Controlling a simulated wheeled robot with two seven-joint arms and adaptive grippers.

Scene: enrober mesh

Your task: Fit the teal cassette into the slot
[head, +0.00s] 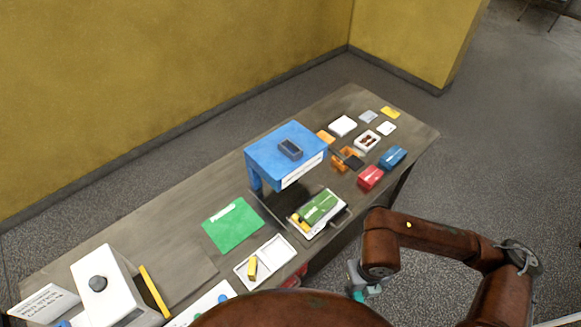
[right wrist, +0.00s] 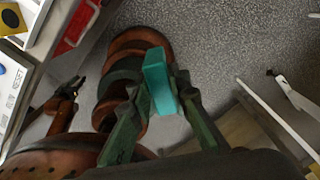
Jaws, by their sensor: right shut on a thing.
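The teal cassette (right wrist: 160,82) is a small block clamped between the two fingers of my right gripper (right wrist: 155,90) in the right wrist view. The gripper is shut on it. In the head view, my right gripper (head: 357,281) hangs low in front of the table's near edge, apart from the table. A bit of the teal cassette (head: 359,295) shows beneath it. A blue hooded machine (head: 272,148) stands mid-table with a dark opening under it. I cannot make out the slot for certain. Part of my left gripper (right wrist: 70,88) seems to show at left in the right wrist view, its jaws unclear.
A tray with a green block (head: 318,207) lies before the machine. A green mat (head: 232,225) and a white tray (head: 265,258) lie left of it. Red (head: 371,177) and blue (head: 393,157) boxes stand to the right. A white device (head: 105,285) is at far left.

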